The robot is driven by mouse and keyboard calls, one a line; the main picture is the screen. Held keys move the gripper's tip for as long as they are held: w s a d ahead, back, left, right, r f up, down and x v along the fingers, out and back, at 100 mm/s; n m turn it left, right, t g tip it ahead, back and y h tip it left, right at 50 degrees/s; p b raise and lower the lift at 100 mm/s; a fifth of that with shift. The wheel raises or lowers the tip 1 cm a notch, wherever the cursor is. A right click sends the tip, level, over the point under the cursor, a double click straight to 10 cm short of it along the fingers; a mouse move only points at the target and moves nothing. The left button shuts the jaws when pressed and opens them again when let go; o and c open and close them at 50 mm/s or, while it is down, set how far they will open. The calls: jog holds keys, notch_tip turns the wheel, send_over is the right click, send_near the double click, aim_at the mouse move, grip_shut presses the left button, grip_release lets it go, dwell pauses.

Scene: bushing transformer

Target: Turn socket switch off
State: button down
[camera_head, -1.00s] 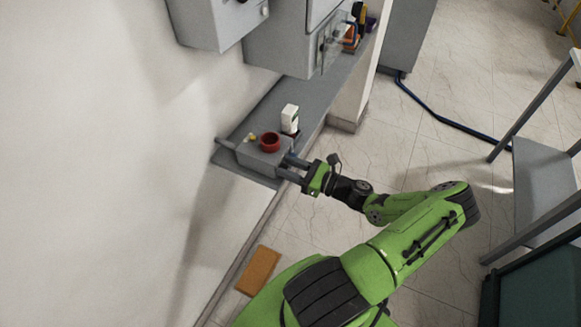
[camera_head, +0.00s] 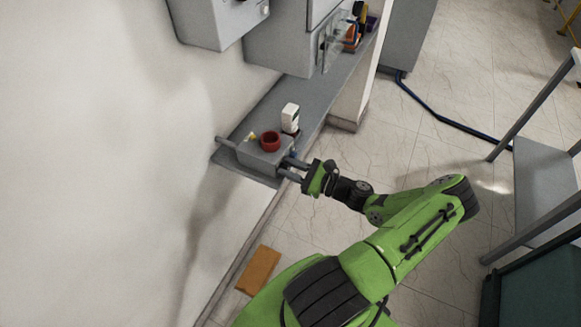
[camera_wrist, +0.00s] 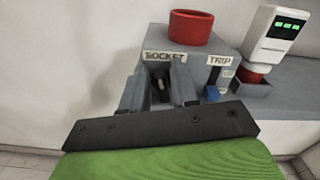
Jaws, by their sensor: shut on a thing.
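The grey switch box (camera_head: 254,157) sits on the grey shelf, with a red ring-shaped part on top. In the wrist view its front (camera_wrist: 207,52) carries the labels SOCKET and TRIP. The dark socket switch (camera_wrist: 160,88) is under the SOCKET label, between my fingers. A blue part (camera_wrist: 212,93) is under the TRIP label. My gripper (camera_head: 290,168) reaches the front of the box from the right; in the wrist view its two fingers (camera_wrist: 159,90) are shut on the socket switch. The fingers partly hide the switch, and its exact angle is hard to tell.
A white device with a green display (camera_wrist: 281,30) stands right of the box. Grey cabinets (camera_head: 283,45) hang above the shelf (camera_head: 265,107). An orange-brown block (camera_head: 258,270) lies on the floor by the wall. A metal-framed table (camera_head: 545,165) is at the right; floor between is open.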

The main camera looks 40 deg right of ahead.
jog(key=shift+s+a+f+n+b, duration=0.2)
jog(key=shift+n+b, duration=0.75)
jog(key=shift+n, duration=1.55)
jog(key=shift+w+a+f+n+b, duration=0.1)
jog(key=shift+a+f+n+b, duration=0.25)
jog(key=shift+n+b, duration=1.4)
jog(key=shift+s+a+f+n+b, duration=0.15)
jog(key=shift+f+n, duration=0.25)
jog(key=shift+n, duration=2.85)
jog(key=c, duration=1.1)
grip_release()
jog(key=v, duration=1.5)
jog(key=shift+s+d, duration=0.15)
jog(key=shift+s, duration=0.25)
